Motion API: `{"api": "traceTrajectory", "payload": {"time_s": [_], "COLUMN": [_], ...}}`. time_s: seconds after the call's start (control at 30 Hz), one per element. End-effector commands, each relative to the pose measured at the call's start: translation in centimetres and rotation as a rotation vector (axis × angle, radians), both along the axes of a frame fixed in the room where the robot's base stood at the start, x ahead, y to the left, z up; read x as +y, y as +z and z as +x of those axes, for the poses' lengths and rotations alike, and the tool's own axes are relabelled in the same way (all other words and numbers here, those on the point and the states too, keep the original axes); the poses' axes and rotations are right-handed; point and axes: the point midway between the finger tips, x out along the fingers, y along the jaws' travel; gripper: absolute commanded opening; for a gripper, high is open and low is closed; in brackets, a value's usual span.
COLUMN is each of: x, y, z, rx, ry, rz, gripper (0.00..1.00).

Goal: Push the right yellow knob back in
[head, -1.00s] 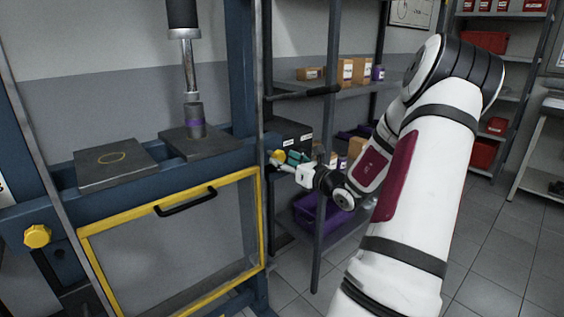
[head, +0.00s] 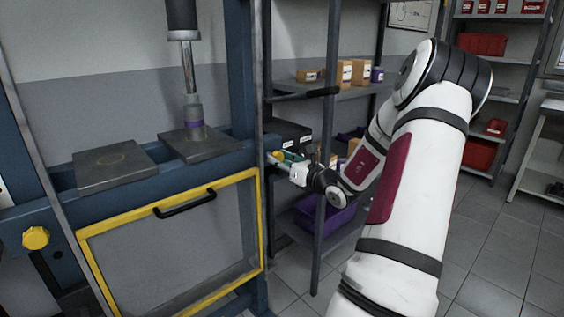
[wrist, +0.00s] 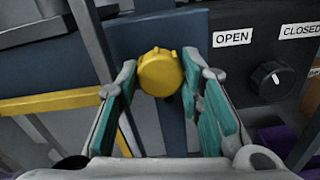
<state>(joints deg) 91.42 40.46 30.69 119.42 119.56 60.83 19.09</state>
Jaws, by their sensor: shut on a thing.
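The right yellow knob (wrist: 160,72) sits at the blue press post, between my gripper's two teal-padded fingers in the wrist view. My gripper (wrist: 162,82) is shut on it, with a finger at each side. In the head view the same knob (head: 277,155) is small and partly hidden by my gripper (head: 283,159), close to the post. How deep the knob sits cannot be told. The left yellow knob (head: 36,238) is on the frame's left side.
The press has a yellow-framed guard (head: 258,230) with a black handle (head: 185,201). A black control box with OPEN and CLOSED labels and a dial (wrist: 268,79) stands beside the knob. A shelf rack post (head: 326,170) stands close behind my wrist.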

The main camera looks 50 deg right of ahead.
Motion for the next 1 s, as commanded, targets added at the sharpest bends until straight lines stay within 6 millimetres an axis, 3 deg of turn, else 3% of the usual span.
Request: {"api": "traceTrajectory", "payload": {"time_s": [0.2, 0.47, 0.5, 0.57, 1.0], "x": [-0.5, -0.6, -0.5, -0.5, -0.5], "y": [0.0, 0.1, 0.1, 0.1, 0.0], "z": [2.3, 2.4, 2.4, 2.4, 1.6], "rx": [-0.001, -0.002, -0.002, -0.002, 0.000], "ry": [0.002, 0.001, 0.001, 0.001, -0.002], "rz": [-0.001, 0.000, 0.000, 0.000, 0.000], "gripper": [0.00, 0.00, 0.41, 0.55, 0.55]}}
